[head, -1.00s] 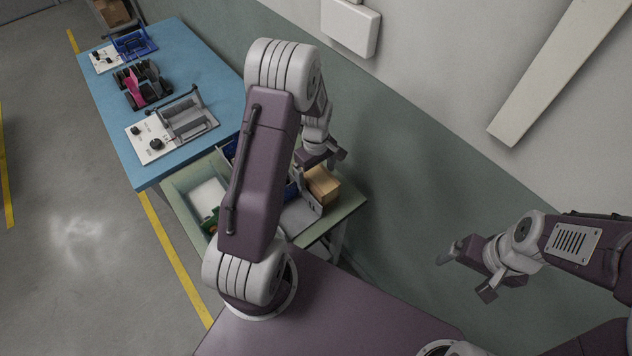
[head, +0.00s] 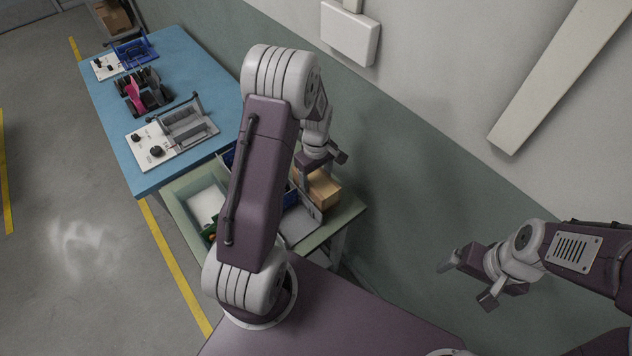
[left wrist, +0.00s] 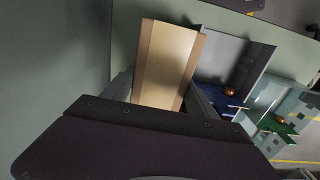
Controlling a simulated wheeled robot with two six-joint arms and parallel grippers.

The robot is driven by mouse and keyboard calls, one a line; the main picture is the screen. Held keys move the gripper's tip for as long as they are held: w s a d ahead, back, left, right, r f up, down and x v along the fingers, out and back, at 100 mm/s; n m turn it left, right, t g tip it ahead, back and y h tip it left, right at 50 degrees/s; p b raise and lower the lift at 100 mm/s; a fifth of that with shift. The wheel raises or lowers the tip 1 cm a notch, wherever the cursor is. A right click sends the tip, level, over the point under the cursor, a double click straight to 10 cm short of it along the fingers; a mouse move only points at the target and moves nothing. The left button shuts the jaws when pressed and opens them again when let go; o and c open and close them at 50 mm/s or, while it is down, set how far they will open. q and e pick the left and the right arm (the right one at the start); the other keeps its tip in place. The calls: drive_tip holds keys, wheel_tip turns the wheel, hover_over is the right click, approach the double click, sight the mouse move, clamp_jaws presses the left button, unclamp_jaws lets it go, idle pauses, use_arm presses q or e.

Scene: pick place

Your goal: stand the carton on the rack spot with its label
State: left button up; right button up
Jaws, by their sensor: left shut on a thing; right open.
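The carton (head: 322,190) is a tan box at the right side of the green table, beside a grey tray-like part. My left gripper (head: 314,174) points down over it and is shut on it. In the left wrist view the carton (left wrist: 168,62) stands between the two fingers, showing a pale face with browner edges. I cannot make out a label or the rack spot. My left arm hides much of the table in the head view. My right gripper (head: 470,280) is open and empty, away from the table at the right.
The green table (head: 345,213) also holds a pale tray (head: 207,203) and a grey panel (left wrist: 232,52) beside blue bins with small items. A blue table (head: 205,75) beyond holds switch panels and a pink-and-black object (head: 143,92). A wall borders the right side.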

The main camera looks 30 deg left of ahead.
use_arm(q)
wheel_tip(320, 180, up, 2)
drive_tip(key=shift+r, duration=0.1)
drive_tip(key=s+d+r, duration=0.5)
drive_tip(key=d+r, duration=0.2)
drive_tip(key=d, duration=0.3)
drive_tip(key=shift+s+d, duration=0.2)
